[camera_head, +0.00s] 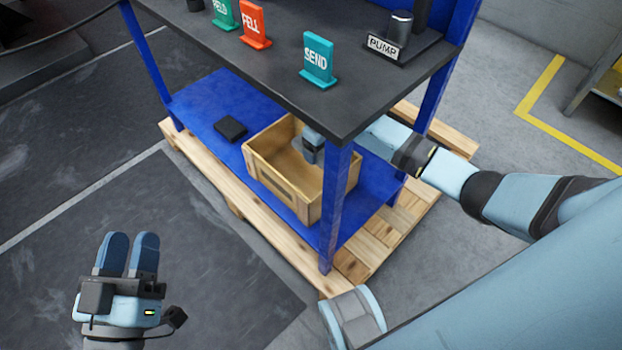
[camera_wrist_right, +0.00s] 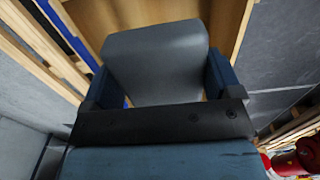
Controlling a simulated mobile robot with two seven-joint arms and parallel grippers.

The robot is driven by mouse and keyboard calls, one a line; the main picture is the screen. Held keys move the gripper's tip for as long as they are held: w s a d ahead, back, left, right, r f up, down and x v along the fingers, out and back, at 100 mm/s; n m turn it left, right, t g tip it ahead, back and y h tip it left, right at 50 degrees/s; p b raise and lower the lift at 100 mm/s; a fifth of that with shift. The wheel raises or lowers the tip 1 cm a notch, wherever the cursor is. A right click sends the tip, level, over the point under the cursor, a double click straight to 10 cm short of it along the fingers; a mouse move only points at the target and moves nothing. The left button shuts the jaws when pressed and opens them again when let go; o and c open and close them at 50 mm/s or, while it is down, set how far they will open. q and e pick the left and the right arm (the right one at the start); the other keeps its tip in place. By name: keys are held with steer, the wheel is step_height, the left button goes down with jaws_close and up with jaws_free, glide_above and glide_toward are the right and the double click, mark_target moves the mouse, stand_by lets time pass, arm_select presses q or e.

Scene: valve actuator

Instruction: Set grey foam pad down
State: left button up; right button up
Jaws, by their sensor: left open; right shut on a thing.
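The grey foam pad (camera_wrist_right: 155,62) shows in the right wrist view between the two blue fingers of my right gripper (camera_wrist_right: 166,82), which is shut on it. In the head view my right gripper (camera_head: 312,148) reaches under the dark tabletop and is over or inside the open wooden box (camera_head: 283,192). The pad cannot be made out clearly there. In the wrist view the wooden surface of the box lies behind the pad; I cannot tell whether they touch. My left gripper (camera_head: 130,250) is open and empty over the floor at the lower left.
The box stands on a blue lower shelf (camera_head: 205,101) with a dark flat block (camera_head: 230,129) left of it. A blue post (camera_head: 334,205) and the tabletop (camera_head: 290,75) edge stand close to my right arm. A wooden pallet (camera_head: 215,190) lies underneath.

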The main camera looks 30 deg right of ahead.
step_height(320, 180, down, 13)
steer(key=b, duration=0.4)
steer(key=shift+r+b, duration=0.1)
steer(key=shift+b, duration=0.3)
step_height(320, 180, down, 4)
steer(key=shift+r+b, duration=0.2)
steer(key=shift+b, duration=0.75)
arm_select(q)
step_height(320, 180, down, 10)
steer(key=m+g, duration=0.1)
steer(key=g, duration=0.3)
steer(key=shift+w+d, duration=0.3)
steer(key=shift+d, duration=0.05)
arm_select(e)
steer(key=shift+f, duration=0.35)
arm_select(q)
steer(key=shift+s, duration=0.1)
arm_select(e)
steer(key=shift+s+f, duration=0.1)
steer(key=shift+f, duration=0.05)
steer(key=o, duration=0.7)
steer(key=shift+f, duration=0.1)
